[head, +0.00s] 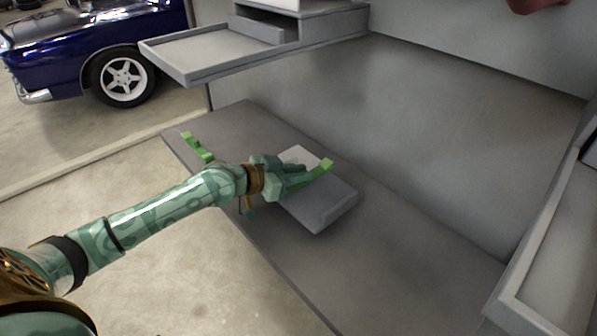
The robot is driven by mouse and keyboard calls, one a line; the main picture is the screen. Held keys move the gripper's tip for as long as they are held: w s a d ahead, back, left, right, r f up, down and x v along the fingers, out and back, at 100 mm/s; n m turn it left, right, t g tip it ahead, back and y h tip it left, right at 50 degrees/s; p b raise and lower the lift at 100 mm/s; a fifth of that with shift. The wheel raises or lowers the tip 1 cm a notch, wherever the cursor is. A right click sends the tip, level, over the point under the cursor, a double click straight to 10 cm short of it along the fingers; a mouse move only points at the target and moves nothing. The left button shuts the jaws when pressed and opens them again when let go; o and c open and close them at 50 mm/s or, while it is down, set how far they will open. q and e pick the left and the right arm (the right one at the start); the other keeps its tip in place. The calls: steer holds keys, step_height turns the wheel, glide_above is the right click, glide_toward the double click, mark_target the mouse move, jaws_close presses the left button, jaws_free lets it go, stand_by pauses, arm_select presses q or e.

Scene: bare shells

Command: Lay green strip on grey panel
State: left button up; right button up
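A bright green strip (318,172) with a raised block at its far end sits at my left gripper (293,178), over the grey panel (325,208). My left gripper's fingers look closed around the strip's near part, which they partly hide. I cannot tell whether the strip touches the panel. The panel lies flat on the grey bench, with a pale patch at its back left corner. A second green strip (197,147) lies near the bench's left end. My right gripper is out of view.
The grey bench (395,270) is clear to the right of the panel. A shallow grey tray (205,62) juts out above its left end. A pale-edged frame (540,255) stands at the right. A blue car is behind.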

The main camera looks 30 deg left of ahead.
arm_select(q)
steer(key=o, duration=0.4)
steer(key=p+v, duration=0.5)
steer(key=v, duration=1.1)
steer(key=shift+a, duration=0.15)
